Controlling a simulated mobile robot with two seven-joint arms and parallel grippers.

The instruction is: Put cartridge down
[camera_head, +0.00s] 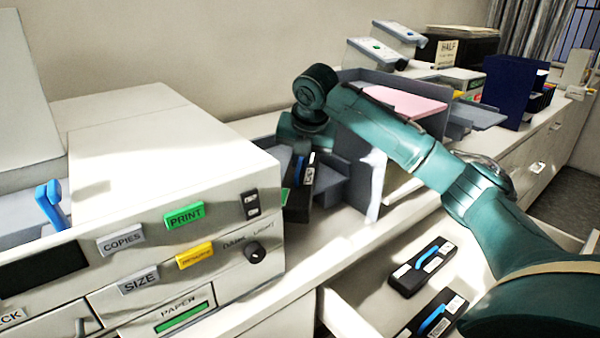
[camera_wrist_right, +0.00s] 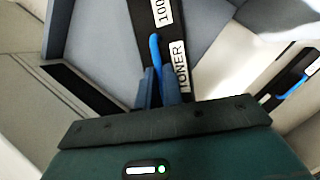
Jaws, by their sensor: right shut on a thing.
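My right gripper (camera_head: 303,148) points down beside the right end of the copier and is shut on a black cartridge (camera_head: 298,200). In the right wrist view the gripper's fingers (camera_wrist_right: 160,88) close on the blue handle of the cartridge (camera_wrist_right: 176,30), which bears white labels, one reading TONER. The cartridge hangs steeply in the head view, in front of grey trays. I cannot tell whether its lower end touches the counter. My left gripper is not in view.
The copier (camera_head: 190,170) stands close at the left. An open drawer in front holds black cartridges with blue handles (camera_head: 421,267) (camera_head: 437,316). Grey trays (camera_head: 350,165) stand behind the held cartridge. A strip of white counter (camera_head: 330,238) is clear. A dark blue box (camera_head: 515,90) stands farther back.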

